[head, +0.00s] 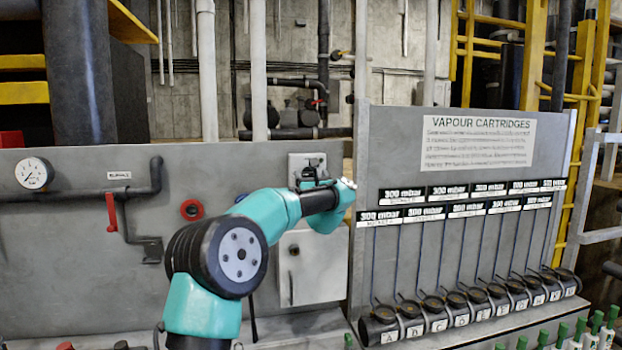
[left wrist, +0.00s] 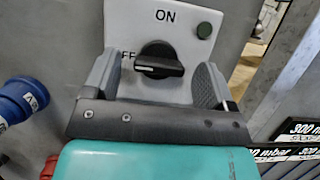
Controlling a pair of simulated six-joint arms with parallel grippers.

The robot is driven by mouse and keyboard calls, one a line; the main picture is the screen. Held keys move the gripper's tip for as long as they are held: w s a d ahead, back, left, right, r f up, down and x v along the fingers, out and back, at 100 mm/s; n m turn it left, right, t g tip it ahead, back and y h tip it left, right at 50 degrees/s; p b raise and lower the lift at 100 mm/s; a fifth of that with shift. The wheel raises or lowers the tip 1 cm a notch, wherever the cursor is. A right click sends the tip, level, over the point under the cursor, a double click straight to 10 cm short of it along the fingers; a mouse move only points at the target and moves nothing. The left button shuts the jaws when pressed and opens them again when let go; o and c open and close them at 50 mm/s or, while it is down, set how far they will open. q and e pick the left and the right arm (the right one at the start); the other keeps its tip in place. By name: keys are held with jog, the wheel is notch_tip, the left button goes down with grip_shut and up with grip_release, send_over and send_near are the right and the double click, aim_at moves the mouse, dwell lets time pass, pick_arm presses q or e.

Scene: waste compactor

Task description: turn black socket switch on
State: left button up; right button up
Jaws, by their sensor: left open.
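The black rotary switch (left wrist: 160,62) sits on a light grey plate (left wrist: 185,18) marked ON above it. In the left wrist view its white pointer line points left, toward a partly hidden label ending in F. My left gripper (left wrist: 160,80) is open, with one finger on each side of the switch; I cannot tell whether they touch it. In the head view the same plate (head: 306,160) is on the grey panel, and my left gripper (head: 318,182) is in front of it, hiding much of the switch. My right gripper is not in view.
A dark green round button (left wrist: 204,30) is at the plate's upper right. A blue connector (left wrist: 20,98) is at the left of the wrist view. Right of my arm stands a grey panel with vapour cartridges (head: 480,300). A grey box (head: 312,262) is below the plate.

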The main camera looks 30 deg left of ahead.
pick_arm(q)
jog(key=shift+a, duration=0.1)
jog(key=shift+c, duration=0.3)
jog(key=c, duration=0.9)
jog(key=shift+m, duration=0.5)
jog(key=m+t+h, duration=0.1)
jog(key=m, duration=0.1)
jog(key=m+h, duration=0.1)
jog(key=m, duration=0.1)
jog(key=shift+s+a+m+t, duration=0.1)
jog(key=shift+m+t, duration=0.3)
jog(key=shift+o, duration=0.2)
jog(key=m+h, duration=0.1)
jog(key=m, duration=0.2)
jog(key=m+h, duration=0.2)
jog(key=m, duration=0.1)
jog(key=shift+r+t, duration=0.15)
jog(key=shift+t, duration=0.15)
jog(key=m+h, duration=0.1)
jog(key=m, duration=0.2)
jog(key=m+h, duration=0.1)
jog(key=m, duration=0.2)
jog(key=shift+a+r+h, duration=0.1)
jog(key=shift+h, duration=0.3)
jog(key=shift+s+m+g+h, duration=0.1)
jog(key=shift+m+g+h, duration=0.45)
jog(key=shift+m, duration=1.05)
jog(key=shift+r+m+g, duration=0.1)
jog(key=shift+m+g, duration=0.35)
jog(key=shift+m, duration=0.35)
